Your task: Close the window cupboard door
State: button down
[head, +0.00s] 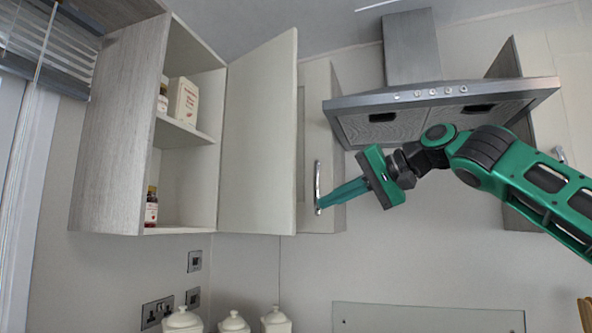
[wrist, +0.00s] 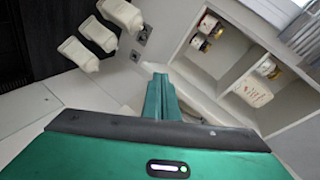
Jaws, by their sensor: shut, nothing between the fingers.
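The window cupboard (head: 108,135) hangs at the left beside the window. Its pale door (head: 264,140) stands wide open, hinged on the right side, and its shelves are exposed. The cupboard interior also shows at the right of the wrist view (wrist: 238,88). My gripper (head: 322,205) is shut and empty, pointing left. In the head view its tips lie to the right of the door's lower free edge, over the lower end of a neighbouring cupboard's handle (head: 317,180). I cannot tell whether they touch anything. The gripper also shows in the wrist view (wrist: 159,80).
Bottles and a box (head: 184,100) stand on the cupboard shelves. The range hood (head: 440,98) hangs to the right, just above my arm. White lidded jars (head: 183,320) stand below. The wall between jars and cupboards is clear apart from sockets (head: 157,312).

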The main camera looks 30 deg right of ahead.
jog(key=w+d+r+m+t+y, duration=0.35)
jog(key=w+d+r, duration=0.25)
jog(key=d+r, duration=0.45)
jog(key=w+a, duration=0.7)
jog(key=a, duration=0.2)
jog(key=shift+w+a+r+g, duration=0.2)
jog(key=shift+g, duration=0.25)
